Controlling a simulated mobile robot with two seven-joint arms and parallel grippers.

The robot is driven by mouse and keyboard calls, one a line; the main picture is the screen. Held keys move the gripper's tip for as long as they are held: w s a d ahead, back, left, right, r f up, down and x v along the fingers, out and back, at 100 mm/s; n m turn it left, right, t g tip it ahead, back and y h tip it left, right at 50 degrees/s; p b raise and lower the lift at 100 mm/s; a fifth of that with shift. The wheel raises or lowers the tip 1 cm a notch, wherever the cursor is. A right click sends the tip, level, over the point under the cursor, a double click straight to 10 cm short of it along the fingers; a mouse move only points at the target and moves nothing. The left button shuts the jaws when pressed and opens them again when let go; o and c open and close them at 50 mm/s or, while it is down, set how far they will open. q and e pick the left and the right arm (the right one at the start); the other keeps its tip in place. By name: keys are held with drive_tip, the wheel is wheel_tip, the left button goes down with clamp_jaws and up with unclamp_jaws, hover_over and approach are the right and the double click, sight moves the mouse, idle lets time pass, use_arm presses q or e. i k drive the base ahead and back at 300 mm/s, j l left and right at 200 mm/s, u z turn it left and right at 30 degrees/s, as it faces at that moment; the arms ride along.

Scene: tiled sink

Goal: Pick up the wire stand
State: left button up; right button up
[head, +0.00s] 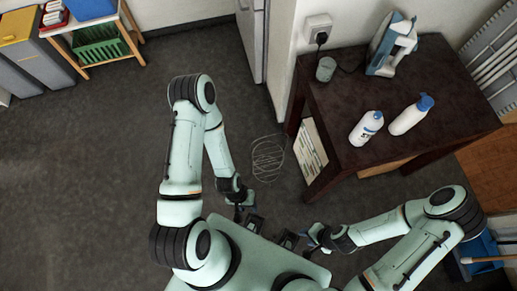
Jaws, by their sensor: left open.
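The wire stand (268,157) is a thin, light wire shape of loops on the dark floor, left of the brown table. My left gripper (244,204) is just below the wire stand in the picture, near the front of my base. It is open, with nothing seen between its fingers. It looks apart from the stand. My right gripper (311,240) is further right and lower, near my base. Its fingers look spread and hold nothing visible.
The brown table (350,90) stands right of the wire stand, with two white bottles (366,128) (411,115), an iron (392,45) and a cup (326,69) on it. Papers (310,152) are at its left side. A white cabinet (252,38) stands behind. The floor to the left is clear.

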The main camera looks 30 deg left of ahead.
sight(253, 160)
drive_tip(key=i+j, duration=0.1)
drive_tip(key=j, duration=1.2)
drive_tip(key=i+j, duration=0.15)
drive_tip(key=j, duration=0.5)
